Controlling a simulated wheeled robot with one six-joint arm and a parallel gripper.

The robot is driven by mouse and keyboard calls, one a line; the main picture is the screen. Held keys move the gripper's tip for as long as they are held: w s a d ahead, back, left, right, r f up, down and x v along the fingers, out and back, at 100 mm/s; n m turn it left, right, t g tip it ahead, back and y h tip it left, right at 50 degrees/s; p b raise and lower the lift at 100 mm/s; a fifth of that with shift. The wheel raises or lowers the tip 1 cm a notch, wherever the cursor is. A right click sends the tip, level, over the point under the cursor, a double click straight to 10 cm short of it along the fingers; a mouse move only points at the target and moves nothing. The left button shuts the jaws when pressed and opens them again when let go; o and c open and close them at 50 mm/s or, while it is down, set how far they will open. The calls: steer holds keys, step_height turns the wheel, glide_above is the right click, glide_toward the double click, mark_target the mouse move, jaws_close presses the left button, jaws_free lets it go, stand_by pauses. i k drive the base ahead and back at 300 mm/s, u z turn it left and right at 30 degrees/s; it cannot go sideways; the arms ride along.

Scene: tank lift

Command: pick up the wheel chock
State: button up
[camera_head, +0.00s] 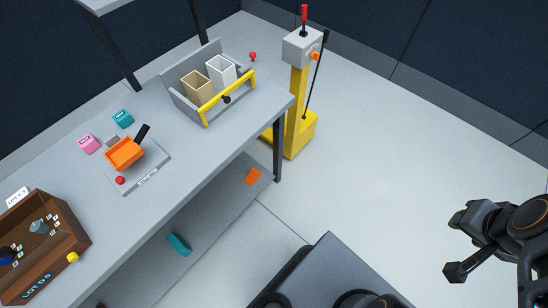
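An orange block (253,176) lies on the lower shelf under the workbench, near its right end. A teal block (179,244) lies farther left on the same shelf, partly under the bench top's edge. Either could be the wheel chock; their shapes are too small to tell which. My gripper (462,244) is at the right, over the floor, far from both. Its two dark fingers stand apart with nothing visible between them.
The bench top (215,150) carries a grey tray with two bins (165,80) and a yellow bar, an orange device (124,153) on a plate, small pink and teal blocks, and a wooden box (75,225). A yellow post (297,100) stands behind the bench's right end. Floor at right is clear.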

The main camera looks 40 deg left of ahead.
mark_target(253, 176)
steer(key=i, duration=1.2)
steer(key=u, duration=3.85)
